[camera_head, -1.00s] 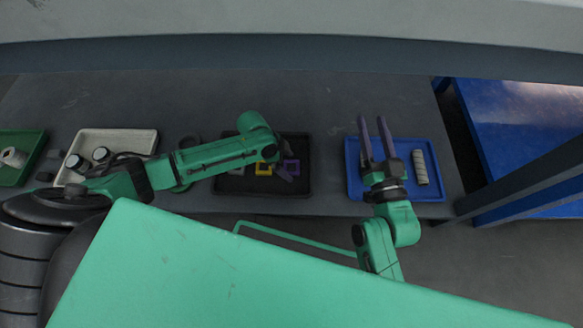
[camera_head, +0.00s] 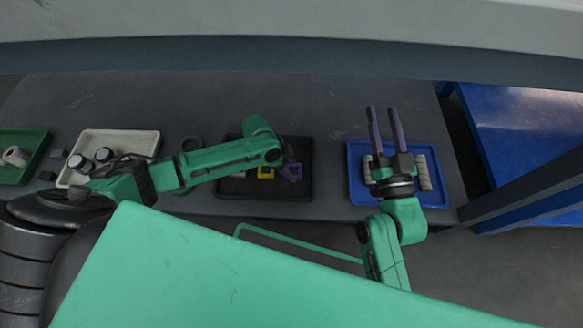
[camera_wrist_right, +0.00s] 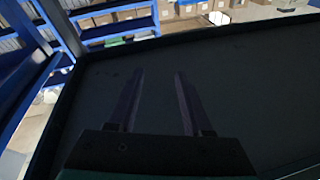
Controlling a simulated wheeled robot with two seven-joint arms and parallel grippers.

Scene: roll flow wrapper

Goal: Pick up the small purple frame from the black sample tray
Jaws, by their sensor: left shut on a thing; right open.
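The black sample tray (camera_head: 305,188) lies on the table in the middle of the head view. The small purple frame (camera_head: 294,173) is at its right part, beside a yellow frame (camera_head: 266,173). My left gripper (camera_head: 286,164) reaches down over the tray and is shut on the purple frame; its fingers are mostly hidden by the wrist. I cannot tell whether the frame is clear of the tray floor. My right gripper (camera_head: 382,109) is open and empty above the blue tray; it also shows open in the right wrist view (camera_wrist_right: 159,75).
The blue tray (camera_head: 437,201) at right holds grey cylindrical rolls. A white tray (camera_head: 148,140) with round black-and-white parts and a green tray (camera_head: 30,140) stand at left. A blue table (camera_head: 520,120) is at far right. The back of the grey table is clear.

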